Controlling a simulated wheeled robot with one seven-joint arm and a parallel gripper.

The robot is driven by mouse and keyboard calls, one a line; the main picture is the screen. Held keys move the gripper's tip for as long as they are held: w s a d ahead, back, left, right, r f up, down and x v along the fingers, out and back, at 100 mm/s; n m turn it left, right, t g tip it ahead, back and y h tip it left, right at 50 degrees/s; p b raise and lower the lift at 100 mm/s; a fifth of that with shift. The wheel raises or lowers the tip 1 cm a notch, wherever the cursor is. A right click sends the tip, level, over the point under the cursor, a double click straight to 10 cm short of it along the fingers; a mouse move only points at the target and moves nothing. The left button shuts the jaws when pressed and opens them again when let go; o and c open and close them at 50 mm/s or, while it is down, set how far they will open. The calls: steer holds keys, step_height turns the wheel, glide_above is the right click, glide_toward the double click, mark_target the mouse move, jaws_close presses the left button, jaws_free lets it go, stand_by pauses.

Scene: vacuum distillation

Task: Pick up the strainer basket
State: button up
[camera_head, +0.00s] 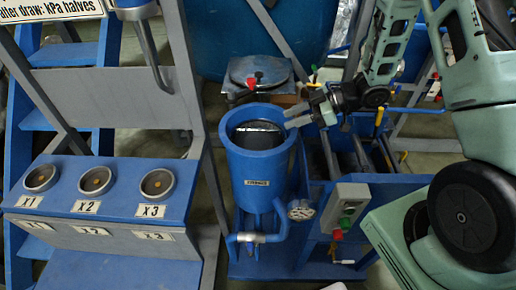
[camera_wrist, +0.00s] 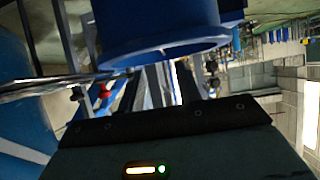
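The strainer basket (camera_head: 258,139) sits down inside an upright blue cylindrical housing (camera_head: 258,166). Its dark interior and a pale bar across it show through the open top; the housing wall hides its lower part. My gripper (camera_head: 291,117) is just above and beside the right rim of the housing, apart from the basket and holding nothing that I can see. In the wrist view, two dark finger shapes (camera_wrist: 168,86) appear with a gap between them, below a large blue cylinder (camera_wrist: 160,28). The basket cannot be made out there.
A pressure gauge (camera_head: 301,209) and a grey switch box (camera_head: 344,203) stand right of the housing. A round lid-like plate with a red knob (camera_head: 257,75) lies behind it. At left is a blue console (camera_head: 110,191) with three round sockets marked X1, X2 and X3.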

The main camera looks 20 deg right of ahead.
mark_target(265, 127)
steer(key=x, duration=0.3)
steer(key=shift+a, duration=0.15)
steer(key=shift+p+x, duration=1.1)
steer(key=shift+x, duration=1.6)
jaws_close()
steer(key=shift+r, duration=0.15)
